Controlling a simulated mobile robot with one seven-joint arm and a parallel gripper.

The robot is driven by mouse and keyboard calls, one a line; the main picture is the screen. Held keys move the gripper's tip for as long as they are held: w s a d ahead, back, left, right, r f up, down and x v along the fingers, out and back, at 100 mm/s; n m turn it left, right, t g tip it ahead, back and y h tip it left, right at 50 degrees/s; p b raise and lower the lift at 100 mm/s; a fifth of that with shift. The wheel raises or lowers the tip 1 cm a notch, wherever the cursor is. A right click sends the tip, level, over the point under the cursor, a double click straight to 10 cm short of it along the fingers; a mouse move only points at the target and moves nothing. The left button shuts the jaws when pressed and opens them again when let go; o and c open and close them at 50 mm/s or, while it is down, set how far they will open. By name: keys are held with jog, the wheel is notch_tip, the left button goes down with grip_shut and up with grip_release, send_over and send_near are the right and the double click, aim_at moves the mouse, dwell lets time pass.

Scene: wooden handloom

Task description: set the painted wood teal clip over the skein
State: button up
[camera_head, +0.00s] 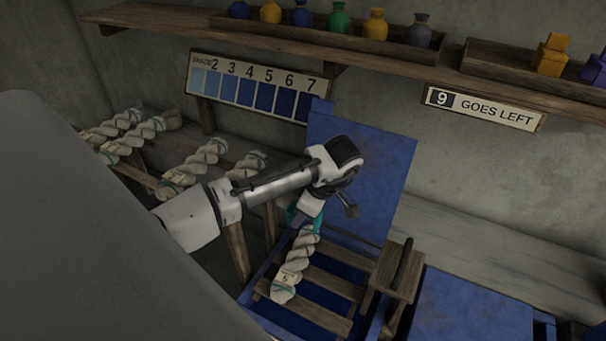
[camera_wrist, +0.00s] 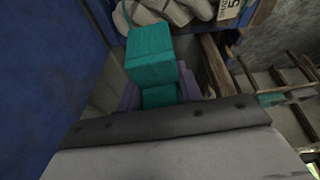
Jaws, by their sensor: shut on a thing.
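My gripper (camera_head: 307,208) is shut on the teal clip (camera_wrist: 150,55), a blocky painted piece between the fingers (camera_wrist: 160,93) in the wrist view. In the head view, only a little of the clip (camera_head: 292,214) shows beside the gripper. The cream twisted skein (camera_head: 297,263) lies on wooden slats over a blue vat, with its upper end just under the clip. The skein (camera_wrist: 172,10) also shows at the top of the wrist view, beside a tag (camera_wrist: 229,9) marked 5. I cannot tell whether the clip touches the skein.
The vat's raised blue lid (camera_head: 375,165) stands right behind my gripper. Several other skeins (camera_head: 195,166) lie on a rack at left. A wooden block with a handle (camera_head: 397,272) is right of the slats. A numbered shade board (camera_head: 252,90) and a bottle shelf (camera_head: 280,33) are behind.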

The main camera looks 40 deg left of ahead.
aim_at(301, 239)
jog(key=shift+f+b, duration=3.25)
jog(key=shift+f, duration=1.8)
jog(key=o, duration=1.1)
jog(key=shift+c, duration=0.2)
jog(key=b+v, duration=0.1)
jog(key=v, duration=1.3)
jog(key=shift+a, duration=0.1)
jog(key=shift+f, duration=0.15)
